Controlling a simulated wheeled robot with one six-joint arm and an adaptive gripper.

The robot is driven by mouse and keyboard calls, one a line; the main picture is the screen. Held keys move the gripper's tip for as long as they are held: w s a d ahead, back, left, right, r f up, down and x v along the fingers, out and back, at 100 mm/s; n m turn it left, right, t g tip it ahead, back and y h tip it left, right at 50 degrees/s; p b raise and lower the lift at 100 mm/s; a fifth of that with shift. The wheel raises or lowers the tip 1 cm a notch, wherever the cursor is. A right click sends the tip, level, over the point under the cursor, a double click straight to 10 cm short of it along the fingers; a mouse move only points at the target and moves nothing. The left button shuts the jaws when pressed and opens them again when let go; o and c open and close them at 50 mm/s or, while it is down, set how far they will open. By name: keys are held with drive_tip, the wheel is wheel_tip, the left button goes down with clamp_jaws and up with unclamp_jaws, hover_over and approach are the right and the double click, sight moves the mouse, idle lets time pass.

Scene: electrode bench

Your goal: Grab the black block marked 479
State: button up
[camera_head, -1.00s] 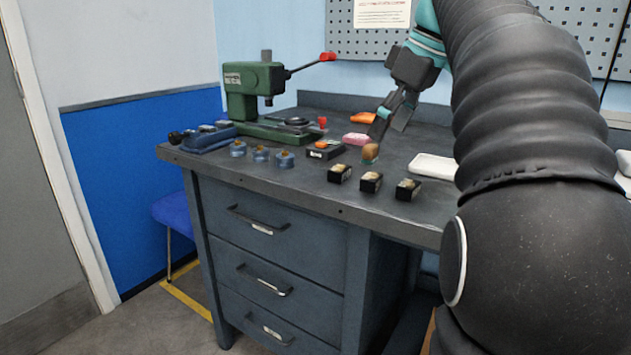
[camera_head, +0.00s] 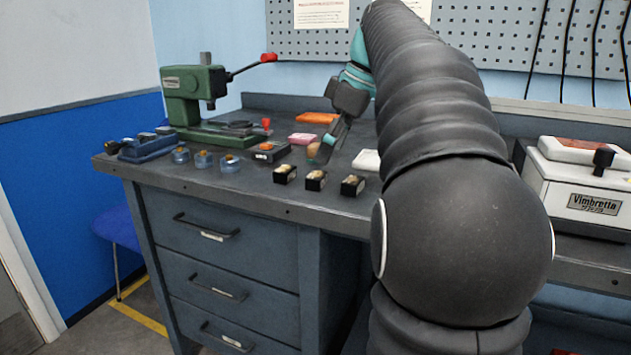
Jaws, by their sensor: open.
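Three small black blocks with pale tops stand in a row near the front edge of the bench: a left one (camera_head: 285,175), a middle one (camera_head: 316,181) and a right one (camera_head: 353,186). Their markings are too small to read, so I cannot tell which is 479. My gripper (camera_head: 320,152) is open and points down, just above and behind the middle block in the picture. A brownish patch shows at its fingertips; I cannot tell what it is. My arm hides part of the bench to the right.
Left of the blocks stand several blue round pieces (camera_head: 203,161) and a dark box (camera_head: 268,152). Behind are a green press (camera_head: 195,95), a pink piece (camera_head: 301,139) and an orange piece (camera_head: 316,118). A white tray (camera_head: 366,160) and a white machine (camera_head: 590,190) are to the right.

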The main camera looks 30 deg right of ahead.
sight(317, 175)
drive_tip(key=shift+x, duration=2.85)
drive_tip(key=shift+s+a, duration=0.1)
drive_tip(key=c, duration=1.5)
drive_tip(key=shift+r, duration=0.1)
